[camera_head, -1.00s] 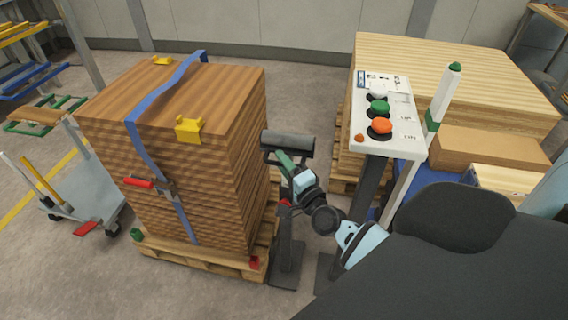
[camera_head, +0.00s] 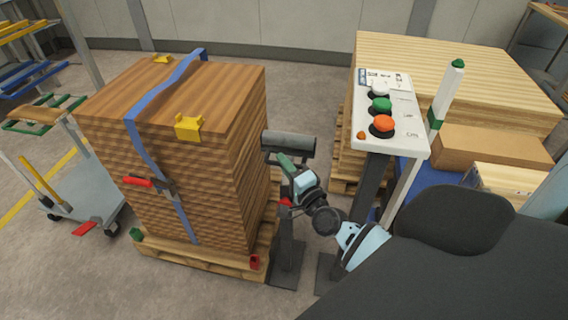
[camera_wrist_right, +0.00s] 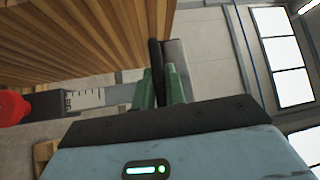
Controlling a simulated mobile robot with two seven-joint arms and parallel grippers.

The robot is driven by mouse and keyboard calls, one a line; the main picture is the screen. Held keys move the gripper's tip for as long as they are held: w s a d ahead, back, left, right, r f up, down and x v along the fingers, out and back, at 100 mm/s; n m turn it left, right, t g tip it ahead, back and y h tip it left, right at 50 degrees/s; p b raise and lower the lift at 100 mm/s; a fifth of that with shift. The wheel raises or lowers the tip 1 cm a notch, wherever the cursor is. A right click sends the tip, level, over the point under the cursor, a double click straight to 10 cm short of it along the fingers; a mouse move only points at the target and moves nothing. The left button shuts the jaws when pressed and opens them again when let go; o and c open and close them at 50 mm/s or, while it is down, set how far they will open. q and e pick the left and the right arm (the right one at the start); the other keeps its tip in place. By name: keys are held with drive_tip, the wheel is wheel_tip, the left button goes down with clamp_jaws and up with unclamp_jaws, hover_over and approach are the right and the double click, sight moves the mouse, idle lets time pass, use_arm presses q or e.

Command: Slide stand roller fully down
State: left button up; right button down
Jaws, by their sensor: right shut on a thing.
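The stand roller (camera_head: 289,142) is a dark grey cylinder in a frame on top of an upright stand post (camera_head: 290,245), beside the strapped wood stack. My right gripper (camera_head: 284,160) has green fingers and reaches up to the roller frame from below right. In the right wrist view the green fingers (camera_wrist_right: 160,88) are shut on the dark bar of the roller frame, with the grey roller (camera_wrist_right: 175,60) just beyond. A red knob (camera_wrist_right: 12,107) and a post with a marked scale (camera_wrist_right: 82,98) show at the left there. My left gripper is not in view.
The wood stack (camera_head: 245,130) with a blue strap stands close left of the roller on a pallet (camera_head: 205,262). A control panel (camera_head: 400,135) with several buttons stands to the right. Boards (camera_head: 450,70) lie behind it. A cart (camera_head: 85,190) is at far left.

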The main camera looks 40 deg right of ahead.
wheel_tip(320, 180, down, 6)
drive_tip(key=b, duration=0.4)
drive_tip(key=shift+s, duration=0.1)
drive_tip(key=c, duration=1.5)
unclamp_jaws()
drive_tip(key=shift+o, duration=0.2)
drive_tip(key=shift+r, duration=0.1)
